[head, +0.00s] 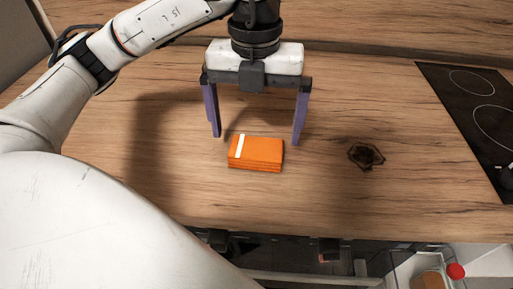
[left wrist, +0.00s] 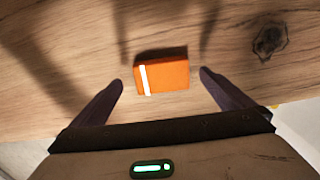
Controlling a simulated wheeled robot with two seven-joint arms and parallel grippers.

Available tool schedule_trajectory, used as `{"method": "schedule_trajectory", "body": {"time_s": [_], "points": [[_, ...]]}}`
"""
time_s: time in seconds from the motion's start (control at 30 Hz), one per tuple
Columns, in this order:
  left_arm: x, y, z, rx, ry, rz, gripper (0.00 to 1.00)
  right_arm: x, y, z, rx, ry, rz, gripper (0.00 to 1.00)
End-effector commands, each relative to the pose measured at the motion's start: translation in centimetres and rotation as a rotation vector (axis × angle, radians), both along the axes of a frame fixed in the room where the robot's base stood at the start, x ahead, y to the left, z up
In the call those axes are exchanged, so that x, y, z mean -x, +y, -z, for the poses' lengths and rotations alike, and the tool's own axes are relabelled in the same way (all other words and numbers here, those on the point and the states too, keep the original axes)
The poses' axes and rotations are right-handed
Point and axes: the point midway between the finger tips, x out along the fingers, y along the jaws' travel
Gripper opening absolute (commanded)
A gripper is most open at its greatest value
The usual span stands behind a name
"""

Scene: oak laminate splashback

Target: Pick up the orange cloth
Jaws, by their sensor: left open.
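The orange cloth (head: 262,153) is a folded block with a white stripe near its left end. It lies on the wooden counter near the front edge. My left gripper (head: 257,138) is open above it, its two purple fingers wide apart and pointing down. In the head view the cloth lies just below and between the fingertips, with the fingers not touching it. In the left wrist view the cloth (left wrist: 165,76) sits between and beyond the open fingertips (left wrist: 160,79). My right gripper is in neither view.
A dark knot-like mark (head: 366,155) is on the counter right of the cloth. A black cooktop (head: 470,110) is at the right. The front edge of the counter is close, with an open drawer or shelf (head: 350,275) below it holding a red-capped item (head: 455,271).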

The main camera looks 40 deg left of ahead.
Motion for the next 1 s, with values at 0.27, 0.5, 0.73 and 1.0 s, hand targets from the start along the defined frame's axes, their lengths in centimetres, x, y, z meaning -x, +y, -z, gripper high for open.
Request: {"method": "schedule_trajectory", "body": {"time_s": [0.27, 0.5, 0.73, 1.0], "points": [[0.0, -0.2, 3.7, 0.001, 0.002, 0.001, 1.00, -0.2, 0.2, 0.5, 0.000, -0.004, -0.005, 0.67], [-0.1, -0.1, 3.8, 0.000, 0.001, 0.001, 1.00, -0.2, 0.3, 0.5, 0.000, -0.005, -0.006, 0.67], [-0.1, -0.1, 3.8, 0.000, 0.001, 0.001, 0.65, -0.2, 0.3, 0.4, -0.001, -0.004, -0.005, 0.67], [-0.1, -0.1, 3.7, 0.000, 0.001, 0.001, 0.56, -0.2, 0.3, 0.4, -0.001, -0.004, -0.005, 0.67]]}}
